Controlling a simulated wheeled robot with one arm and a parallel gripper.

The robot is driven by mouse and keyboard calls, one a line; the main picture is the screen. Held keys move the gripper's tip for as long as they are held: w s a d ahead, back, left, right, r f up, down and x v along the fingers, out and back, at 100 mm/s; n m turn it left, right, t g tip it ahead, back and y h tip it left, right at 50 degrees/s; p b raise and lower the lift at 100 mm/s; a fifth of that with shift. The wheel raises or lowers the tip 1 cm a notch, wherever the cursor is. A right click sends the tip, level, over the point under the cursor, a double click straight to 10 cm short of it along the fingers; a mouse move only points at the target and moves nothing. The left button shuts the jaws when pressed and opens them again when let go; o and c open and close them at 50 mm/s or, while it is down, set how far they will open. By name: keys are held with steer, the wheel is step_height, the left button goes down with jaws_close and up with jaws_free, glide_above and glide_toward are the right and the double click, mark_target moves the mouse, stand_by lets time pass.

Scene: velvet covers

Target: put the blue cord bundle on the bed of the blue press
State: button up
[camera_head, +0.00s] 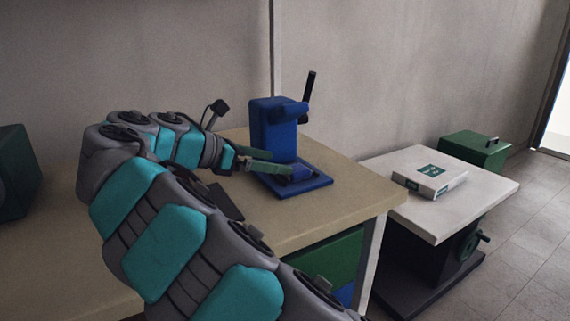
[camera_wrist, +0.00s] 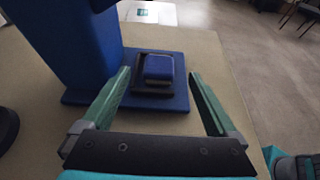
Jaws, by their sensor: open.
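The blue press (camera_head: 272,130) stands upright on the bench, with a dark lever at its top and a flat blue base (camera_head: 322,184). In the wrist view the press column (camera_wrist: 70,45) rises at left. A small rounded blue block, apparently the cord bundle (camera_wrist: 158,67), rests on the dark bed (camera_wrist: 152,88) above the press base. My gripper (camera_head: 281,165) is open at the front of the press. In the wrist view its green fingers (camera_wrist: 159,76) stand on either side of the blue block, with visible gaps; they do not appear to touch it.
The beige bench top (camera_head: 345,205) is clear right of the press. A lower white table (camera_head: 480,195) with a white and green box (camera_head: 430,179) stands to the right. A green case (camera_head: 475,152) is behind it. Another green object (camera_head: 15,170) stands at far left.

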steer(key=v, duration=0.3)
steer(key=shift+f, duration=0.1)
steer(key=shift+p+v, duration=0.9)
steer(key=shift+v, duration=0.4)
